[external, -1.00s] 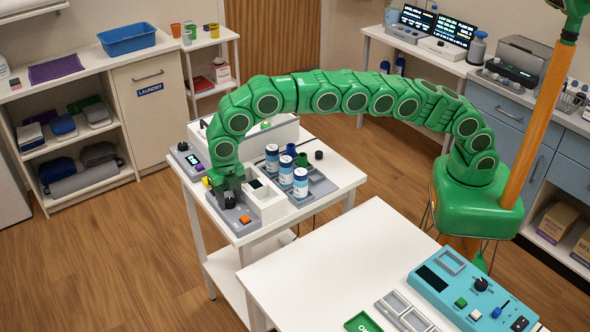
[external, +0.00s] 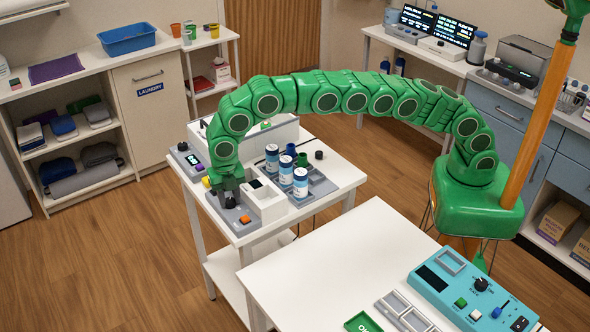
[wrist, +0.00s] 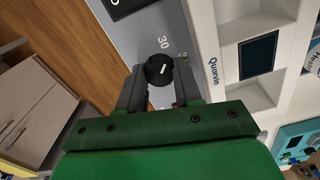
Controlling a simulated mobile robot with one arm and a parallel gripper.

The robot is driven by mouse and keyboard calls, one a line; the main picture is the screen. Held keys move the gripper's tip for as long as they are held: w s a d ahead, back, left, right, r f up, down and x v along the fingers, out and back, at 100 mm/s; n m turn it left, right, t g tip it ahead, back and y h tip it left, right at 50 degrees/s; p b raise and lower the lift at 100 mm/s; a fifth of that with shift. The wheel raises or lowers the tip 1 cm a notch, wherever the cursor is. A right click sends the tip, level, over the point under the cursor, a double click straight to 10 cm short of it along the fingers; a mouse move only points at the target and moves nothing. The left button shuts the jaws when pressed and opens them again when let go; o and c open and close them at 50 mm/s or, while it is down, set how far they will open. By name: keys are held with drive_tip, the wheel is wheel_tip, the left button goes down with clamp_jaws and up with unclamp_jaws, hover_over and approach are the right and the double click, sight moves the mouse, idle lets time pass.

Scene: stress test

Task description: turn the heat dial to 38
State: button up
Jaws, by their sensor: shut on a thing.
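The heat dial (wrist: 160,69) is a small black round knob with a white pointer line, on a grey panel (wrist: 165,35). In the wrist view my gripper (wrist: 158,73) has one finger on each side of the dial, closed on it. A printed "30" stands just above the dial, and another number is partly hidden by the right finger. In the external view my gripper (external: 229,199) points down onto the grey unit on the small white table. The dial's pointer is too small to read there.
An orange button (external: 245,219) sits on the same unit, close to my gripper. A white holder (external: 267,205) and several blue-and-white bottles (external: 300,181) stand just to the right. A lit display (external: 192,159) is behind on the left. The front white table (external: 320,260) is partly clear.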

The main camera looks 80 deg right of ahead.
drive_tip(key=m, duration=0.5)
drive_tip(key=shift+m, duration=0.3)
drive_tip(key=m, duration=1)
drive_tip(key=shift+m, duration=2.6)
drive_tip(key=o, duration=0.8)
drive_tip(key=shift+r, duration=0.15)
